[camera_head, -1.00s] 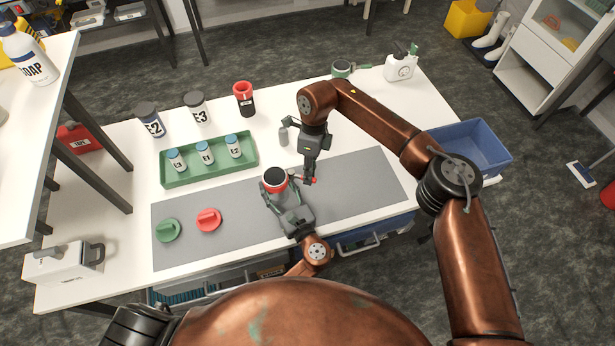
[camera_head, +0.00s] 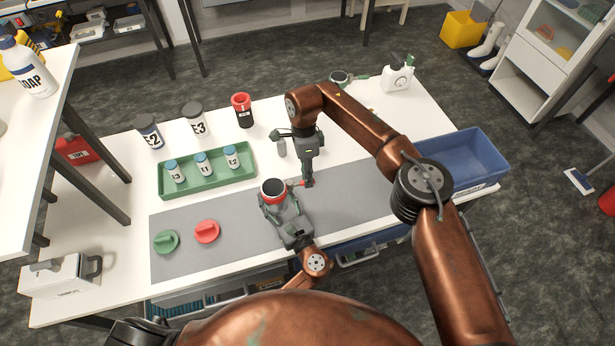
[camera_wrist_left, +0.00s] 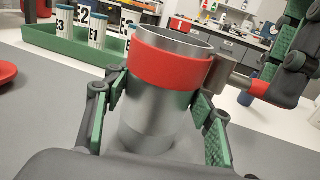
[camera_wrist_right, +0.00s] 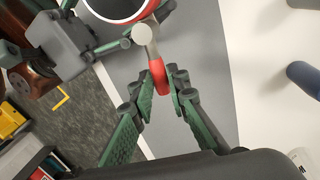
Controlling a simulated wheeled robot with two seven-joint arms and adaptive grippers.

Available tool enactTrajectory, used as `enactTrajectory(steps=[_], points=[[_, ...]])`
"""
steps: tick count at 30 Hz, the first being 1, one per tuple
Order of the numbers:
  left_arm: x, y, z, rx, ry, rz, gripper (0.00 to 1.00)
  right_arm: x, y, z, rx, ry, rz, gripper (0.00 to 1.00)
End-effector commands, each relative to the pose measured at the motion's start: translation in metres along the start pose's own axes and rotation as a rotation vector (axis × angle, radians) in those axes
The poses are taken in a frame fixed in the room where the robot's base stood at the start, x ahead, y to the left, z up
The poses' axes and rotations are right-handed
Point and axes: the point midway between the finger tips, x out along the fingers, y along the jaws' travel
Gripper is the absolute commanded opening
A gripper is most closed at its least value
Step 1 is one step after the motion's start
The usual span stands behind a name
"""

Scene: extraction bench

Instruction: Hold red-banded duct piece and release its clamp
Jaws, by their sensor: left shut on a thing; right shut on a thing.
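The red-banded duct piece (camera_head: 273,192), a metal cylinder with a red band near its open top, stands upright over the grey mat. My left gripper (camera_head: 274,203) is shut around it from the near side; the left wrist view shows green pads on both sides of the duct (camera_wrist_left: 160,105). The clamp's lever, with a metal stem and red handle (camera_wrist_right: 157,74), sticks out from the band toward the right. My right gripper (camera_wrist_right: 160,95) is shut on the red handle. In the left wrist view the handle (camera_wrist_left: 257,88) sits at the right gripper's fingers.
A green tray (camera_head: 215,187) with several small labelled bottles lies behind the grey mat (camera_head: 190,265). A green cap (camera_head: 165,241) and a red cap (camera_head: 206,231) lie left on the mat. Labelled jars stand behind; a blue bin (camera_head: 475,150) is at the right.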

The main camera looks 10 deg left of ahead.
Motion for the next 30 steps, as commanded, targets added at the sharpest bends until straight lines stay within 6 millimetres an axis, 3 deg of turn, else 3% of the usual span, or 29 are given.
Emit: enactTrajectory(steps=[9,10,17,26,30], points=[[0.0,0.001,-0.001,0.001,0.002,0.001,0.19,-0.001,-0.001,-0.002,0.0,0.003,-0.002,0.0],[0.0,0.001,-0.001,0.001,0.002,0.001,0.19,-0.001,-0.001,-0.002,0.0,0.003,-0.002,0.17],[0.0,0.001,-0.001,0.001,0.002,0.001,0.19,0.0,0.0,-0.001,0.0,0.002,-0.001,0.33],[0.0,0.0,-0.001,0.001,0.002,0.0,0.19,-0.001,0.0,0.0,0.0,0.001,-0.001,0.33],[0.0,0.0,-0.001,0.001,0.002,0.0,0.19,-0.014,0.0,0.0,-0.001,0.002,-0.002,0.33]])
